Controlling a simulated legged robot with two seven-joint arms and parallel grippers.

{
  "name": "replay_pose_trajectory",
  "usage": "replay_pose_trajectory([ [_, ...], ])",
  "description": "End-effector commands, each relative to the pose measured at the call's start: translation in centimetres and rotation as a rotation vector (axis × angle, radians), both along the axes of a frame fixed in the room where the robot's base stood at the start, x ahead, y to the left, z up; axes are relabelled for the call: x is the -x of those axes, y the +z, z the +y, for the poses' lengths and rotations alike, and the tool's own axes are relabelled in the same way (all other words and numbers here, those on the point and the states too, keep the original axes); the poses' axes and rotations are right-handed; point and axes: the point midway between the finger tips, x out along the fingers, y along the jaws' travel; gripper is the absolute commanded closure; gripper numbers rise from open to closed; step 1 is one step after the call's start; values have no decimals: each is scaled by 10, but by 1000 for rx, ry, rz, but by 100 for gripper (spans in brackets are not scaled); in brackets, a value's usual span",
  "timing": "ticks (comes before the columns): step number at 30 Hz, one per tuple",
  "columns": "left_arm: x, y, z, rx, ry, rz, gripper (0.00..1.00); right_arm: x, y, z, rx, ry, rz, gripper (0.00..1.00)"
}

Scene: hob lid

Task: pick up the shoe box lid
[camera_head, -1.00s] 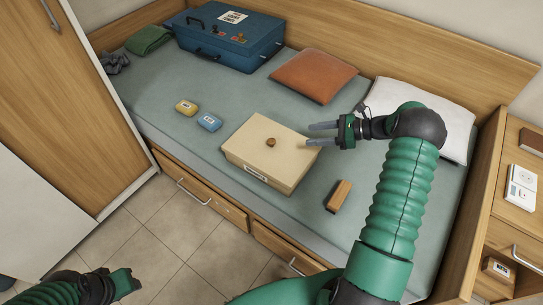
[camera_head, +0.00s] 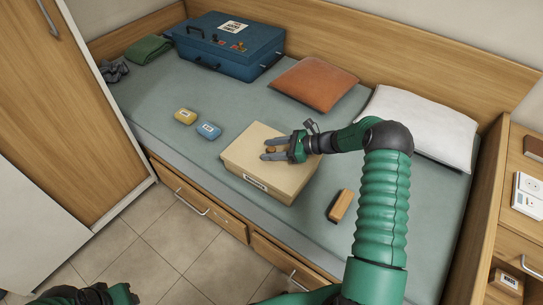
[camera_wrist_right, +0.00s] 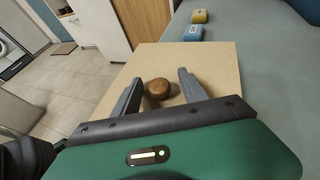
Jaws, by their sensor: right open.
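The shoe box lid (camera_head: 262,135) is the tan top of a cardboard box (camera_head: 255,183) that sits on the bed, with a label on its front side. A round brown knob (camera_wrist_right: 158,88) stands on the lid. My right gripper (camera_head: 269,150) is open over the lid, its two fingers on either side of the knob. In the right wrist view the lid (camera_wrist_right: 215,62) lies under the open fingers, and I cannot tell whether they touch the knob. My left gripper (camera_head: 118,293) is at the lower left, away from the bed, and its jaws are not clear.
A yellow box (camera_head: 185,116) and a blue box (camera_head: 208,131) lie left of the shoe box. A wooden block (camera_head: 341,206) lies to its right. A blue suitcase (camera_head: 227,45), an orange cushion (camera_head: 318,84) and a white pillow (camera_head: 419,124) are farther back on the bed.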

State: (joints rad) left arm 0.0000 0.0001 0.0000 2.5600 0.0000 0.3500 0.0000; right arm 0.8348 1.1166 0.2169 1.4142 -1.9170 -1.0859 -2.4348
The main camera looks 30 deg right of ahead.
Motion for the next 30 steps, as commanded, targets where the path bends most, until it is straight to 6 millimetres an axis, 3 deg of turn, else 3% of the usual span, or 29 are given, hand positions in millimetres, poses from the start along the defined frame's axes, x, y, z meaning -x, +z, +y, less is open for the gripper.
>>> replay_pose_trajectory([
  [3,0,1,0,0,0,0,64,0,1,0,0,0,0,52],
  [14,0,1,0,0,0,0,64,0,1,0,0,0,0,99],
  [25,0,1,0,0,0,0,64,0,2,0,0,0,0,100],
  [30,0,6,0,0,0,0,64,0,15,-1,0,0,0,100],
])
